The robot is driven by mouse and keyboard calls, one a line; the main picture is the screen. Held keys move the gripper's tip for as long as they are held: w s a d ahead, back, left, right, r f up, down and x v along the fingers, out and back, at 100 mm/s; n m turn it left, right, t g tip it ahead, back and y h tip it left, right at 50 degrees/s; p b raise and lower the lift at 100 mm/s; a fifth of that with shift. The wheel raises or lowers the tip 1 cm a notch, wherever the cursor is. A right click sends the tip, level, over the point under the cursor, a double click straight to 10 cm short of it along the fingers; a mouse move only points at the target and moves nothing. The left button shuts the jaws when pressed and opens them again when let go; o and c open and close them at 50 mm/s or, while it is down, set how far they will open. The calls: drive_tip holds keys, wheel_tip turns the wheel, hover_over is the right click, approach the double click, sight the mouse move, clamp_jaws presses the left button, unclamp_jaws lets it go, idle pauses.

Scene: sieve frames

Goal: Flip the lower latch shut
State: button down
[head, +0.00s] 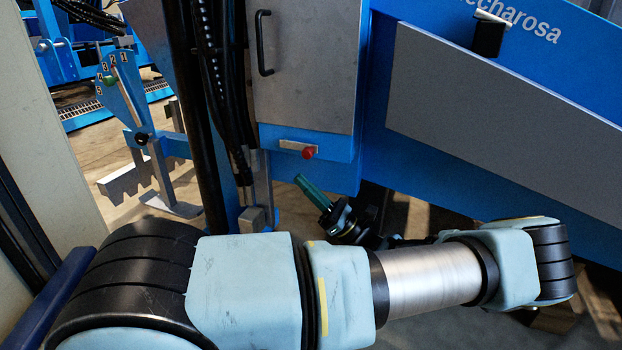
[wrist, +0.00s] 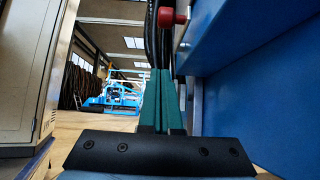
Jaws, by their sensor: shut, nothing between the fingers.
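The lower latch is a short metal bar (head: 291,145) with a red knob (head: 308,153) at its right end. It sits on the blue panel just below the grey cabinet door (head: 305,65), and the bar lies nearly level. My gripper (head: 299,179) has green fingers pressed together, pointing up and left, below the knob and apart from it in the picture. In the wrist view the shut fingers (wrist: 161,75) stand in the middle, and the red knob (wrist: 168,17) shows above and slightly right of their tips. Nothing is between the fingers.
Black hoses (head: 222,90) hang left of the door, which has a black handle (head: 264,43). A blue beam (head: 425,140) slopes down to the right. In the wrist view a blue wall (wrist: 250,110) is close on the right; a beige cabinet (wrist: 30,70) stands left.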

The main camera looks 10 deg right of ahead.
sight(296, 149)
drive_tip(key=shift+s+d+r+b, duration=0.1)
drive_tip(key=shift+d+r+b, duration=0.2)
drive_tip(key=shift+r, duration=0.35)
drive_tip(key=shift+s+d+r+b, duration=0.15)
drive_tip(key=shift+r+b, duration=0.2)
drive_tip(key=shift+r, duration=0.35)
drive_tip(key=shift+s+d+r+b, duration=0.15)
drive_tip(key=shift+r+b, duration=0.2)
drive_tip(key=shift+r, duration=0.3)
drive_tip(key=shift+r+p, duration=0.15)
drive_tip(key=shift+p, duration=0.2)
drive_tip(key=shift+d+r+h+p, duration=0.15)
drive_tip(key=shift+h+p, duration=0.15)
drive_tip(key=shift+p, duration=0.4)
